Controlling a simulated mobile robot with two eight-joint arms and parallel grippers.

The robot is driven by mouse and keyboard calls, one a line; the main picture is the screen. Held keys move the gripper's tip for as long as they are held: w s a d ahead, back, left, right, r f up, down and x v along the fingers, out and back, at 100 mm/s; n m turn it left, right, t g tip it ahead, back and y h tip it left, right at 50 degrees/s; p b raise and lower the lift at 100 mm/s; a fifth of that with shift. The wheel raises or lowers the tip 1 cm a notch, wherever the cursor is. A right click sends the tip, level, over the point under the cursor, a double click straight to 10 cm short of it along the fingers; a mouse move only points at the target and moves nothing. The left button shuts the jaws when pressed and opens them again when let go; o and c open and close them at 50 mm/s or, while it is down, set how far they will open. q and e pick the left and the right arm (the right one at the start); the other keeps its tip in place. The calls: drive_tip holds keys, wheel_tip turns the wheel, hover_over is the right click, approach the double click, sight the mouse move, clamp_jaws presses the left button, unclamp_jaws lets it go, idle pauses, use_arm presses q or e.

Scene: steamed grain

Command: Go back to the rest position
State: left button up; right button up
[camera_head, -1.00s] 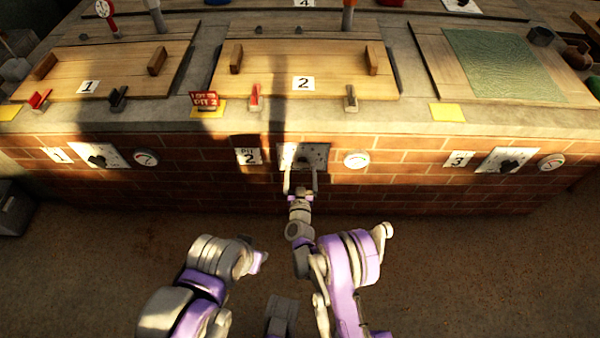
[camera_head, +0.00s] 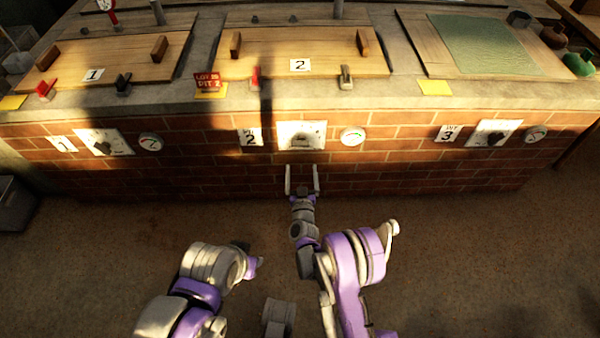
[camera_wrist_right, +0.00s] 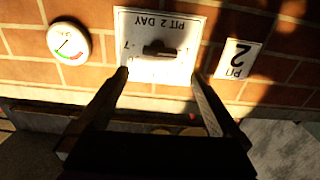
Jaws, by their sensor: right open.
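My right gripper (camera_head: 302,180) is open and empty in front of the brick wall, just below the pit 2 dial plate (camera_head: 302,135). In the right wrist view its two fingers (camera_wrist_right: 160,82) stand apart, with the plate and its dark knob (camera_wrist_right: 160,48) showing beyond and between them. Nothing is between the fingertips. My left arm (camera_head: 215,270) is folded at the lower left of the head view. Its gripper's fingers cannot be made out.
The brick counter (camera_head: 390,178) runs across the front, with wooden lids and small levers on top. A round gauge (camera_head: 352,137) is right of the plate. Another dial plate (camera_head: 493,133) is farther right. The floor (camera_head: 480,260) before the counter is clear.

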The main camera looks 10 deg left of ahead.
idle(0.5)
drive_tip(key=w+d+r+g, duration=0.25)
drive_tip(key=d+r, duration=0.35)
drive_tip(key=r, duration=0.5)
drive_tip(key=s+d+r+g, duration=0.4)
drive_tip(key=s+d+r, duration=0.3)
drive_tip(key=s+d, duration=0.15)
drive_tip(key=s+d+m+g+h, duration=0.1)
drive_tip(key=s+d+g+h, duration=0.1)
drive_tip(key=s+d, duration=0.6)
drive_tip(key=s+d+m+g+h, duration=0.15)
drive_tip(key=s+d, duration=0.25)
drive_tip(key=s, duration=0.8)
drive_tip(key=s+d+m+g+h, duration=0.1)
drive_tip(key=s+d+g+h, duration=0.15)
drive_tip(key=s+d, duration=0.6)
use_arm(q)
wheel_tip(320, 180, up, 28)
drive_tip(key=t+p, duration=0.1)
drive_tip(key=p, duration=2.4)
drive_tip(key=shift+w+r, duration=0.2)
drive_tip(key=shift+w, duration=0.2)
use_arm(e)
wheel_tip(320, 180, up, 28)
drive_tip(key=s+a+y, duration=0.1)
drive_tip(key=s+a, duration=0.1)
drive_tip(key=shift+a, duration=0.15)
